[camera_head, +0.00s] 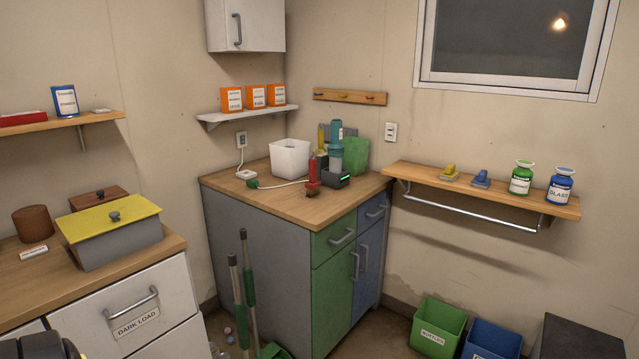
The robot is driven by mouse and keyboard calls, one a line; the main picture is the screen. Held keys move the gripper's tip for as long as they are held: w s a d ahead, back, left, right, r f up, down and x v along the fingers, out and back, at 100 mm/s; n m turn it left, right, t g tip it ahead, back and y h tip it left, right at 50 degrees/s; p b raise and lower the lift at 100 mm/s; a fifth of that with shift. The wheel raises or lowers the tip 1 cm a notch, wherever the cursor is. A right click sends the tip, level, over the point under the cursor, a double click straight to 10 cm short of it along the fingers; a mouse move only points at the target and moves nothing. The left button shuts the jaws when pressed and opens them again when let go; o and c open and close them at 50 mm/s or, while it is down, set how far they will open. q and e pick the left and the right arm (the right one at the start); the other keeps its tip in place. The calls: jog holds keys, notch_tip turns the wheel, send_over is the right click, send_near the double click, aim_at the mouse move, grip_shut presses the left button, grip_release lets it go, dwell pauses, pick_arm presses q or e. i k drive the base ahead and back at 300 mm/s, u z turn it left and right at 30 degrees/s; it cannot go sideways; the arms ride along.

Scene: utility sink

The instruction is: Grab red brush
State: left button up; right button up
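I cannot tell whether brush and base touch. A dark, rounded piece, probably part of my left arm, shows at the bottom left corner. Neither gripper's fingers are in view.
A white bin (290,158), a green container (355,155) and a cable with a green end (253,184) are on the same top. Green-gripped poles (248,290) lean before the cabinet. A wall shelf (480,190) with a rail is at right. Green (438,327) and blue (492,339) bins stand below.

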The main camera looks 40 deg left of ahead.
aim_at(313, 185)
jog(key=u, duration=0.2)
jog(key=i, duration=1.75)
jog(key=u, duration=1.55)
jog(key=i, duration=0.95)
jog(key=u, duration=1.05)
